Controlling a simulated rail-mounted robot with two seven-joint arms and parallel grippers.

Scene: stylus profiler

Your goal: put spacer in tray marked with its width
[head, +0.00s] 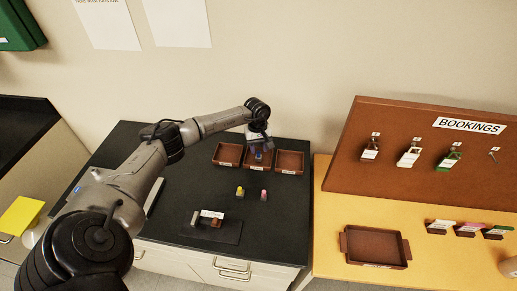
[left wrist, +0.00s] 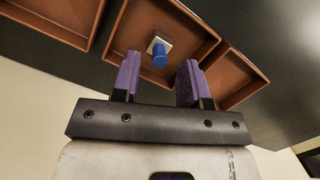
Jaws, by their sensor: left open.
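A spacer with a blue knob and a pale square base (left wrist: 158,47) lies in the middle brown tray (left wrist: 128,40); its blue part also shows in the head view (head: 259,155). My left gripper (left wrist: 162,62) is open above that tray, with its purple-padded fingers apart on either side of the blue knob and not visibly touching it. A left tray (head: 227,154) and a right tray (head: 290,162) stand beside it and look empty. Their front labels are too small to read. A yellow-topped piece (head: 240,191) and a pink-topped piece (head: 264,194) stand on the black bench.
A dark plate (head: 225,233) with a small device and white label (head: 212,214) lies at the bench front. To the right, a wooden table holds a larger brown tray (head: 375,246), several coloured blocks (head: 467,230) and a BOOKINGS board (head: 420,170) with hanging tags.

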